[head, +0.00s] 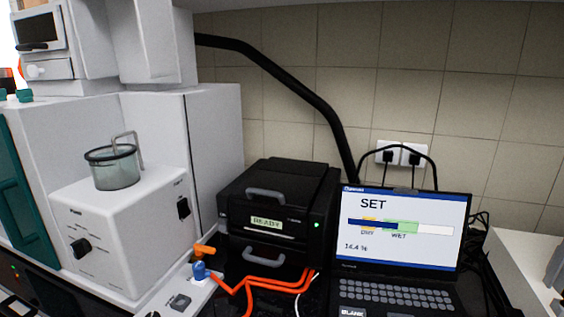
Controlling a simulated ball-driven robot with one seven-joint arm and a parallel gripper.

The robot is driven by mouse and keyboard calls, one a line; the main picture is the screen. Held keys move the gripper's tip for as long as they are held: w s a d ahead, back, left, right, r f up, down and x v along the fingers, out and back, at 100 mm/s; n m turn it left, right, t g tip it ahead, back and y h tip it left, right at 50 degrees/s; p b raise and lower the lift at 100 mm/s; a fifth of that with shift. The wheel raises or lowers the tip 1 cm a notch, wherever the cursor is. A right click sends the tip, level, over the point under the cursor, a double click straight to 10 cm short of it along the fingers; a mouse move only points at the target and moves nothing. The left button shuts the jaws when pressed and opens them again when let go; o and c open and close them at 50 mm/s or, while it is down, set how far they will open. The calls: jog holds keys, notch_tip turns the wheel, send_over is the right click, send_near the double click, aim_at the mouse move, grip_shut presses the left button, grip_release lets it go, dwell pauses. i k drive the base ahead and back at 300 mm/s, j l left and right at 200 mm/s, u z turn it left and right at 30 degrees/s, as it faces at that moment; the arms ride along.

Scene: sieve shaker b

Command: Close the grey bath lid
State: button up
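I cannot make out a clearly grey bath lid in the head view. A white box-shaped unit (125,235) with a dark knob stands at the left. A clear, greenish glass vessel (115,168) with a bent grey rod or handle sits on its top. A black unit (285,205) in the middle has a flat top, two grey handles on its front and a small display reading READY. Its top looks shut. My gripper is not in view.
An open laptop (405,235) stands at the right, showing SET and 14.4 %. Orange tubes (262,284) run in front of the black unit, beside a blue and an orange fitting. A thick black pipe (300,90) slants down the tiled wall. Tall white cabinets stand behind at left.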

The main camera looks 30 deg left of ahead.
aim_at(135, 41)
jog(key=i+u, duration=0.2)
jog(key=u, duration=0.2)
jog(key=i+u, duration=0.15)
jog(key=u, duration=0.25)
